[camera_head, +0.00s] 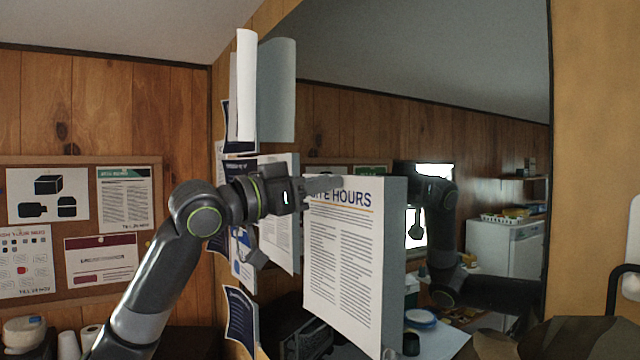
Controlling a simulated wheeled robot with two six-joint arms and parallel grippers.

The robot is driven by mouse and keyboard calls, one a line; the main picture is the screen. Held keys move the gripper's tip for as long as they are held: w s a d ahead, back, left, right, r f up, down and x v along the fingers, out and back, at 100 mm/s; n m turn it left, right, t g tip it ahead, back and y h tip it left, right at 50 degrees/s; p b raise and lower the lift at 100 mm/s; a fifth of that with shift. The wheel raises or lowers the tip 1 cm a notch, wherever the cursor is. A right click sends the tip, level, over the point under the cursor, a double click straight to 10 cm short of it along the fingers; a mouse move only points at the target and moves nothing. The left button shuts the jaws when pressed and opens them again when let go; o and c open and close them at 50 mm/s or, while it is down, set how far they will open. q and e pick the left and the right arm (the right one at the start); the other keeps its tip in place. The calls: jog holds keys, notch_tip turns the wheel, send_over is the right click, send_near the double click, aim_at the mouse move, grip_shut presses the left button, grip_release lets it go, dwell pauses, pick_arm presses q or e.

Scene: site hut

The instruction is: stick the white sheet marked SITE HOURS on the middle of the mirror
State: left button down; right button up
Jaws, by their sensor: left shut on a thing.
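The white sheet marked SITE HOURS (342,265) hangs upright in front of the mirror (430,75), its printed face turned towards me. My left gripper (318,188) is shut on its top left part and covers some of the heading. A pale grey strip along the sheet's right side looks like its reflection. The sheet is close to the glass; I cannot tell whether it touches. The mirror fills the middle and right, seen at a slant. My right gripper is not in view.
A curled white sheet (246,90) stands out by the mirror's upper left edge, above several posters. A cork board (150,220) with papers hangs on the left wall. A camouflage-patterned thing (575,338) is at the lower right. The mirror reflects my arm and the room.

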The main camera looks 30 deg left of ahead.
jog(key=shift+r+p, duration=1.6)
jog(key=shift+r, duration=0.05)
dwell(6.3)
